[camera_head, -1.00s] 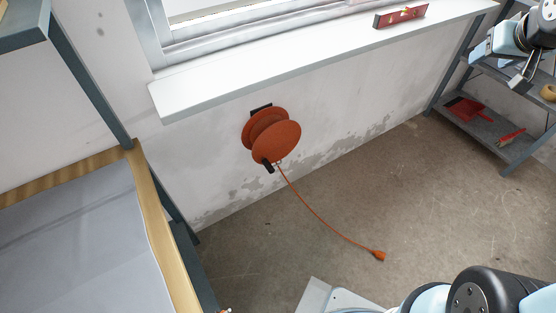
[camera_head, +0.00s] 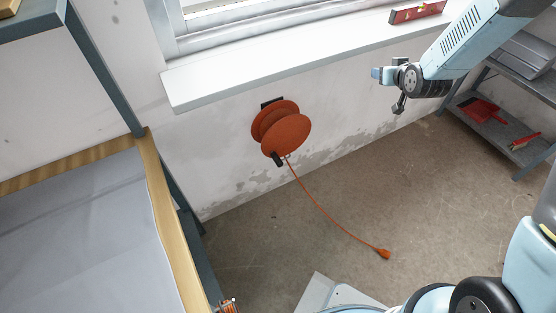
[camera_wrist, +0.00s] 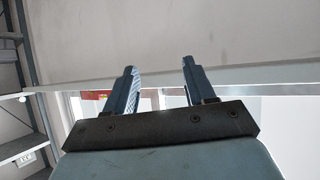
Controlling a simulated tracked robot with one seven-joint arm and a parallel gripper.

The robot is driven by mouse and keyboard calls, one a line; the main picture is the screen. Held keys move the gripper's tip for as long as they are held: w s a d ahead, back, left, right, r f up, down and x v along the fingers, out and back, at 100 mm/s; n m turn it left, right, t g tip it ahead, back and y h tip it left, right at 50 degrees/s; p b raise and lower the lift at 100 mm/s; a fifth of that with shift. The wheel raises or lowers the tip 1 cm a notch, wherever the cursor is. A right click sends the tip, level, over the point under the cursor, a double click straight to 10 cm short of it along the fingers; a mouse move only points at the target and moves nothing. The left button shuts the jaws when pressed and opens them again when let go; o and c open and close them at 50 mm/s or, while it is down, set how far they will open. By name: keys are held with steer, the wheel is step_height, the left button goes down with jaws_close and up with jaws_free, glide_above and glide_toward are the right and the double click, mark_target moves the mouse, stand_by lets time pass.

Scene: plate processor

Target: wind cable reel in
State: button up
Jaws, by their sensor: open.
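The orange cable reel (camera_head: 285,135) is mounted on the wall below the window sill. A black handle (camera_head: 277,159) sticks out at the lower edge of its front disc. An orange cable (camera_head: 318,208) hangs from the reel and runs out across the floor to an orange plug (camera_head: 384,254). My gripper (camera_head: 377,74) is in the air in front of the sill, to the upper right of the reel and well apart from it. In the wrist view my gripper (camera_wrist: 158,68) has two separated fingers with nothing between them. The reel is not visible there.
The white window sill (camera_head: 300,58) juts out above the reel, with a red level (camera_head: 418,12) on it. A wood-edged table (camera_head: 162,215) stands at left. A grey shelf (camera_head: 500,130) with a red dustpan (camera_head: 480,110) stands at right. The floor around the cable is clear.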

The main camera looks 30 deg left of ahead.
steer(key=s+a+f+n+y, duration=0.1)
steer(key=s+a+f+y, duration=0.2)
steer(key=a+f, duration=0.7)
steer(key=n+y, duration=0.1)
steer(key=y, duration=0.5)
glide_toward(281, 165)
steer(key=shift+g, duration=0.4)
steer(key=x, duration=1.2)
steer(key=shift+w+a+r, duration=0.1)
steer(key=shift+w+a, duration=0.1)
steer(key=shift+w, duration=0.05)
steer(key=shift+c, duration=0.5)
jaws_close()
